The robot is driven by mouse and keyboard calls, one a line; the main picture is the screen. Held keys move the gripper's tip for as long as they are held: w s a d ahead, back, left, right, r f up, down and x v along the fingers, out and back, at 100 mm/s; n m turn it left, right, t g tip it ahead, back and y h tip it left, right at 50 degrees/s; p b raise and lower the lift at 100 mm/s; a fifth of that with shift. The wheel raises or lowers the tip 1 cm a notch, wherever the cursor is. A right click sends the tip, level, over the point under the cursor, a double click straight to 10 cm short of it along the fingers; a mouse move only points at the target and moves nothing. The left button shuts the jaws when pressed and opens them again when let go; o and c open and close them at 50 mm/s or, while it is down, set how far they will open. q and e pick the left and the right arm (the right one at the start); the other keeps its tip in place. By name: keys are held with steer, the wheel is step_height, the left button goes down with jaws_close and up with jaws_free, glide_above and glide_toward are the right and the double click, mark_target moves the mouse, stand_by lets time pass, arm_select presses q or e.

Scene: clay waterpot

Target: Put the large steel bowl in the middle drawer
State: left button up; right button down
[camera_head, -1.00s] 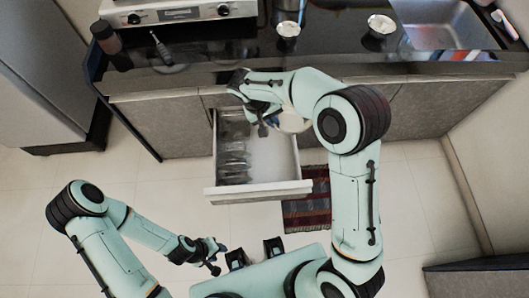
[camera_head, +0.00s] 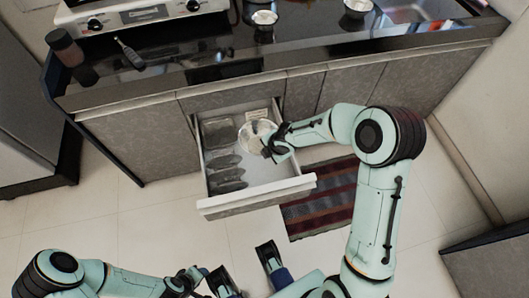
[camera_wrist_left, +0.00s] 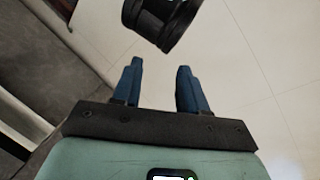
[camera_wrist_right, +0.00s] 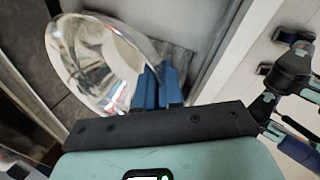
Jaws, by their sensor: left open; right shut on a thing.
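The large steel bowl (camera_head: 256,130) is shiny and round. It is over or in the back right part of the pulled-out drawer (camera_head: 258,196); I cannot tell whether it touches the drawer floor. My right gripper (camera_head: 268,150) is shut on the bowl's rim from the right front side. In the right wrist view the bowl (camera_wrist_right: 95,62) lies left of the closed blue fingers (camera_wrist_right: 160,68), which hide a bit of its rim. My left gripper (camera_wrist_left: 160,65) is open and empty, above the tiled floor, well in front of the drawer.
Clear containers (camera_head: 224,160) fill the drawer's left side. Two small metal bowls (camera_head: 264,18) (camera_head: 357,8), a stove (camera_head: 130,12), a jar (camera_head: 65,46) and a dark utensil (camera_head: 130,54) are on the counter. A striped rug (camera_head: 325,195) lies right of the drawer.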

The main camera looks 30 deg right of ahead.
steer(key=w+d+f+n+g+y+b, duration=0.1)
steer(key=d+f+n+y+b, duration=0.1)
steer(key=d+f+n+b, duration=0.35)
arm_select(q)
steer(key=w+a+f+t+y+b, duration=0.1)
steer(key=w+a+f+b, duration=0.25)
steer(key=f, duration=0.65)
arm_select(e)
steer(key=n, duration=0.2)
glide_above(274, 176)
steer(key=s+d, duration=0.1)
step_height(274, 176, down, 8)
steer(key=shift+y, duration=0.3)
step_height(274, 176, down, 7)
steer(key=shift+d+f+b, duration=0.1)
steer(key=shift+b, duration=0.75)
steer(key=shift+f+b, duration=0.85)
steer(key=shift+f, duration=1.9)
arm_select(q)
steer(key=s+f+n+g, duration=0.1)
steer(key=s+f+g, duration=0.2)
steer(key=s+f, duration=0.3)
steer(key=s, duration=0.2)
steer(key=shift+s+a, duration=0.3)
steer(key=shift+s, duration=0.05)
arm_select(e)
steer(key=shift+s, duration=0.1)
steer(key=c, duration=1.3)
jaws_free()
steer(key=shift+o, duration=0.2)
